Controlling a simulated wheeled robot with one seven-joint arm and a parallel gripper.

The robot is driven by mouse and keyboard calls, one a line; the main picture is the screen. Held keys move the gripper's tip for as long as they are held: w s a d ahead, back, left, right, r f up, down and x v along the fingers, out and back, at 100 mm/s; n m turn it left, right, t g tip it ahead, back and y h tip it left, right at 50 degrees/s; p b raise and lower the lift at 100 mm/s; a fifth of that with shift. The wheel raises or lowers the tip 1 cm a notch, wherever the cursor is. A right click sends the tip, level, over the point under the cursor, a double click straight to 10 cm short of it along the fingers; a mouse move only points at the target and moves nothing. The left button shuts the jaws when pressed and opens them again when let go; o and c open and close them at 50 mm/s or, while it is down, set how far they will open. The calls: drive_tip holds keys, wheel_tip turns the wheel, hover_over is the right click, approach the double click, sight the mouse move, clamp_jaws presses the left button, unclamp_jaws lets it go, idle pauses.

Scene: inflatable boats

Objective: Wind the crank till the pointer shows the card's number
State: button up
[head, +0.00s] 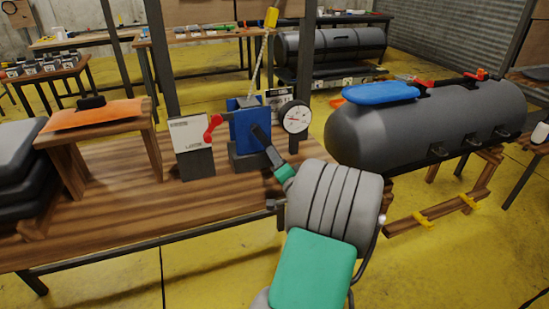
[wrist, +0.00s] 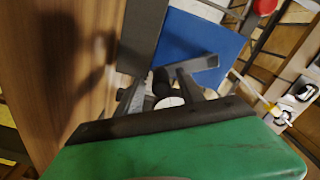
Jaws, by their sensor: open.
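A blue winch box (head: 243,130) stands on a dark base on the wooden bench, with a red knob (head: 213,127) on its left. A round white dial (head: 296,117) with a dark pointer stands right of it; its marks are too small to read. A white card (head: 188,133) leans on a dark block to the left; its number is unreadable. My gripper (head: 268,150) is open at the box's front. In the wrist view, a black grip (wrist: 161,82) shows between my open fingers; I cannot tell whether they touch it. The crank is largely hidden there.
A rope runs up from the box to a yellow block (head: 271,17). An orange-topped stool (head: 95,117) and stacked dark cases stand on the left. A grey inflatable boat (head: 430,125) lies at right. The bench (head: 120,200) front is clear.

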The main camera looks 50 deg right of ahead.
drive_tip(key=v, duration=0.6)
drive_tip(key=shift+s+a+b, duration=0.1)
drive_tip(key=shift+s+b, duration=0.1)
drive_tip(key=shift+b, duration=0.1)
